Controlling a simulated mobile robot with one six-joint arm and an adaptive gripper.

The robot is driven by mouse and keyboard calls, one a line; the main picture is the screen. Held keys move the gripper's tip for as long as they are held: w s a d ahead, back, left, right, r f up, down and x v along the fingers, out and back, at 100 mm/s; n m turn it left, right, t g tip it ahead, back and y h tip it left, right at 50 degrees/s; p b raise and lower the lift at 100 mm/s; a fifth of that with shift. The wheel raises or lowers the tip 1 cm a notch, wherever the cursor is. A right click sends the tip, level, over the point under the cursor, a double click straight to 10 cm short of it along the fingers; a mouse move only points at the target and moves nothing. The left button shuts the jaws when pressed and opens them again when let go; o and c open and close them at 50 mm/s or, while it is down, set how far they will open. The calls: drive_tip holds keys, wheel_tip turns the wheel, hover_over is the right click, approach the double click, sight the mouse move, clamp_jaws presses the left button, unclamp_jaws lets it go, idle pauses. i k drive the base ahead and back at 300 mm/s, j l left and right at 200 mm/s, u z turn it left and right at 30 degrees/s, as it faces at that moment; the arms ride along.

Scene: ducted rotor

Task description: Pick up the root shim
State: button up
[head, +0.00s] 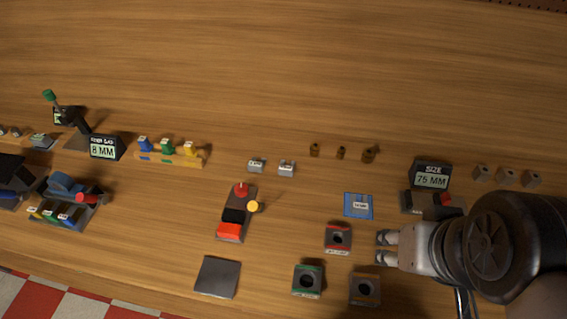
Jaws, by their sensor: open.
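My gripper (384,248) is at the lower right, pointing left, with its two fingers apart and nothing visible between them. It is just right of a dark square block with a round hole and a red label (338,252). A small pale labelled piece (360,205) lies on a blue square mat (351,213), above my gripper in the picture. Two small grey labelled blocks (257,166) (287,168) stand near the middle. The labels are too small to read, so I cannot tell which piece is the root shim.
Two more holed blocks, one green-edged (307,293) and one dark (365,301), lie below. A "75 MM" sign (431,176), three brown bushings (341,153) and a red-and-black fixture (230,230) stand around. A flat grey plate (217,290) lies lower left. The far table is clear.

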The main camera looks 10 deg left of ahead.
sight(285, 170)
drive_tip(key=j+u, duration=0.2)
drive_tip(key=u, duration=0.2)
drive_tip(key=j+u, duration=0.2)
drive_tip(key=u, duration=0.25)
drive_tip(key=i+j+u, duration=0.1)
drive_tip(key=u, duration=0.3)
